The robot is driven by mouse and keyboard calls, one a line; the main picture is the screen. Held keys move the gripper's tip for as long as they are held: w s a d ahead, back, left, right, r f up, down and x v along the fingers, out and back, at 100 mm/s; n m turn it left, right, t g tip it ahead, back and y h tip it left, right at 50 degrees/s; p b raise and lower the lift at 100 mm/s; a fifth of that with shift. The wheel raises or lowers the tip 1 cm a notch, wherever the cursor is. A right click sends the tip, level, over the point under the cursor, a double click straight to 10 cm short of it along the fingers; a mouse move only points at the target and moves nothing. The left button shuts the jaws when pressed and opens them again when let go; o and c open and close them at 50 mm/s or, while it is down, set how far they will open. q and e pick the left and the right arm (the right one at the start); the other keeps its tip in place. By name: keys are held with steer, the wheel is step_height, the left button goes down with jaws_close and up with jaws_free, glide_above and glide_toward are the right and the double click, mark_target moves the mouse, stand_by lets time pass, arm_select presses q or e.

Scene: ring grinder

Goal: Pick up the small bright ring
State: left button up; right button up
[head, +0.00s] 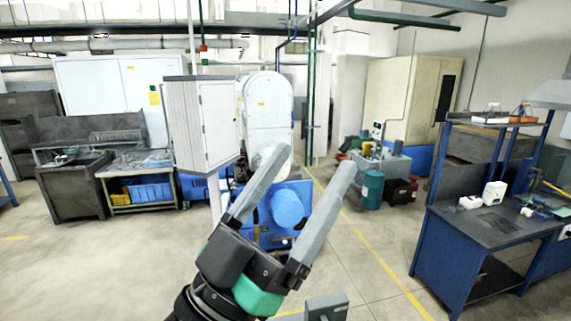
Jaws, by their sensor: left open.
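My left gripper (308,163) is in the lower middle of the head view, its two long grey fingers spread wide and pointing up and away. It is open, and nothing shows held between the fingers. I cannot make out a small bright ring anywhere in this view. Behind the fingers stands a machine with a white rounded cabinet (268,98) and a blue base with a blue cylinder (287,207). The fingers cover part of that machine. My right gripper does not show.
A blue workbench (487,228) with a white container (494,194) stands at right. A low table with a blue bin (150,192) stands at left. A teal drum (372,190) stands farther back. The floor (120,270) at left is clear. A grey piece (325,307) shows at the bottom edge.

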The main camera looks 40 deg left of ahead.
arm_select(q)
steer(key=shift+t+h, duration=0.5)
steer(key=shift+t, duration=0.3)
steer(key=s+r, duration=0.2)
steer(key=s+d+r, duration=0.1)
steer(key=shift+s+r, duration=0.35)
steer(key=shift+o, duration=0.4)
